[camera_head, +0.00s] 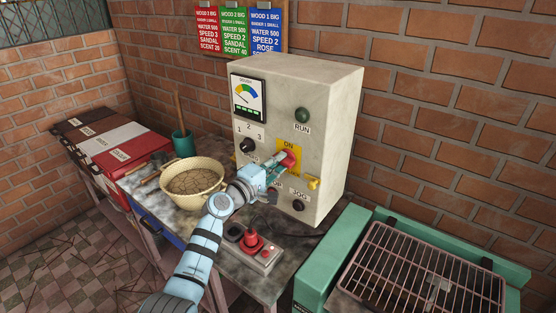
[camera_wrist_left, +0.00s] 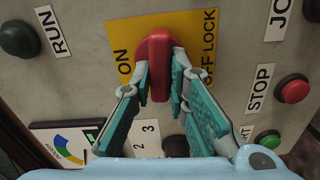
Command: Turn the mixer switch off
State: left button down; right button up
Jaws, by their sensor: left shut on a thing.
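The mixer switch is a red rotary handle (camera_head: 290,158) on a yellow plate on the front of the grey control box (camera_head: 330,110). In the left wrist view the red handle (camera_wrist_left: 157,65) sits between the words ON and OFF LOCK on the yellow plate (camera_wrist_left: 120,32). My left gripper (camera_head: 275,172) reaches the panel from the lower left. In the left wrist view its teal finger pads (camera_wrist_left: 158,85) are closed on the two sides of the handle. The fingers partly cover the plate. My right gripper is not in view.
A black speed knob (camera_head: 247,145), a green RUN lamp (camera_head: 302,115) and a black JOG button (camera_head: 298,205) share the panel. A bowl of brown mix (camera_head: 195,180) and a red-buttoned box (camera_head: 252,247) stand beside my arm. A wire rack (camera_head: 430,270) is at lower right.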

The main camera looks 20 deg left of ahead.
pick_arm(q)
jog(key=shift+f+n, duration=0.15)
jog(key=shift+n, duration=0.45)
jog(key=c, duration=1.6)
grip_release()
jog(key=shift+o, duration=0.2)
jog(key=shift+s, duration=0.1)
jog(key=v, duration=1.2)
